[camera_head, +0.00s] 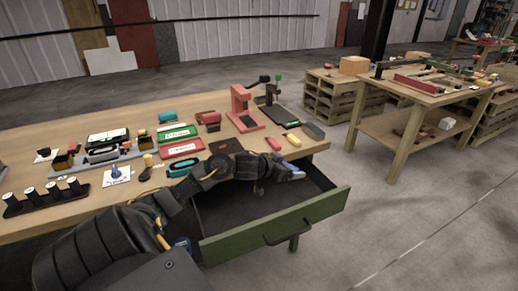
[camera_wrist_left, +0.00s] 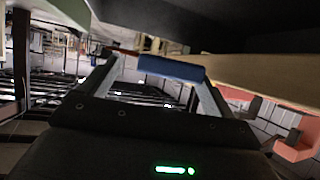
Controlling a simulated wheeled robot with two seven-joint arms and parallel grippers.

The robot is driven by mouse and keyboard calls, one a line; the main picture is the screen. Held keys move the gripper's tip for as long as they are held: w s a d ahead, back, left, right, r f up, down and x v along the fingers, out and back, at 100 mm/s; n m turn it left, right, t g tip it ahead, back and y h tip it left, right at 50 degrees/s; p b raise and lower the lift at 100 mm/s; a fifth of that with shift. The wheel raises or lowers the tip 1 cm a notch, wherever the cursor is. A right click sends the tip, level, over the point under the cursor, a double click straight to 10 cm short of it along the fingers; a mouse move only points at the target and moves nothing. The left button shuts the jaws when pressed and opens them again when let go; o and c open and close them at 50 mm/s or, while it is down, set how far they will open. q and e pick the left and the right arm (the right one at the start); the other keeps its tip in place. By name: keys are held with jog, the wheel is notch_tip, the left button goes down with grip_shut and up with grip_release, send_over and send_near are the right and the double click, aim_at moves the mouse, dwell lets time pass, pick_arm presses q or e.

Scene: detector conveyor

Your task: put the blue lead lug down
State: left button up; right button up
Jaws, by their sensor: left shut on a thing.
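My left gripper (camera_head: 290,170) reaches in from the left, over the open drawer by the workbench's front right edge. In the left wrist view, the blue lead lug (camera_wrist_left: 172,68) lies crosswise between the two fingertips of the left gripper (camera_wrist_left: 155,75), which is shut on it. In the head view the lug (camera_head: 292,167) is a small bluish spot at the fingertips, mostly hidden. My right gripper is not in view.
The green-fronted drawer (camera_head: 275,227) stands open below the left arm. The wooden workbench (camera_head: 65,120) holds a red press (camera_head: 243,108), a green tray (camera_head: 178,132), a red tray (camera_head: 181,148) and a black rack of cylinders (camera_head: 45,196). A second table (camera_head: 430,98) stands at right.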

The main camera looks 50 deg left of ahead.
pick_arm(q)
notch_tip(320, 180, down, 6)
jog(key=shift+d+f+b, duration=0.1)
jog(key=shift+d+b, duration=0.05)
jog(key=shift+b, duration=0.45)
notch_tip(320, 180, down, 3)
jog(key=shift+f+b, duration=0.1)
jog(key=shift+b, duration=0.2)
jog(key=shift+f, duration=0.25)
jog(key=shift+f, duration=0.55)
jog(key=o, duration=0.8)
